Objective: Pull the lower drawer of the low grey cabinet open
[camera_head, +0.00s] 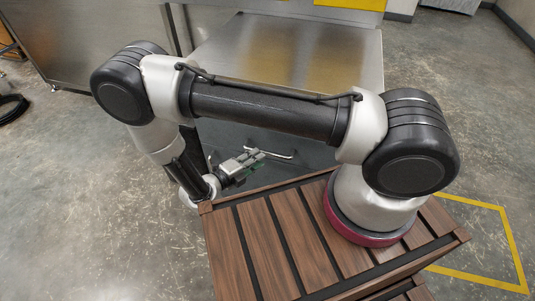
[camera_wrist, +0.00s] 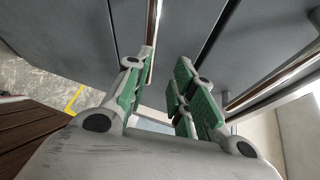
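The low grey cabinet (camera_head: 310,58) stands behind my base, with a bare metal top and a dark grey front. In the wrist view, its grey drawer fronts (camera_wrist: 75,40) carry two bar handles. One bar handle (camera_wrist: 153,22) runs down from the top edge to my left finger, and its lower end passes at or behind the fingertip. The other bar handle (camera_wrist: 275,87) lies to the right, outside my fingers. My gripper (camera_wrist: 163,62) is open, with a gap between its green pads. In the head view, my gripper (camera_head: 246,163) is low at the cabinet front, beside a pale handle (camera_head: 270,154). Contact cannot be told.
A larger metal cabinet (camera_head: 90,40) stands at the left. A yellow floor line (camera_head: 512,245) shows at the right. A black coil (camera_head: 12,108) lies at the far left.

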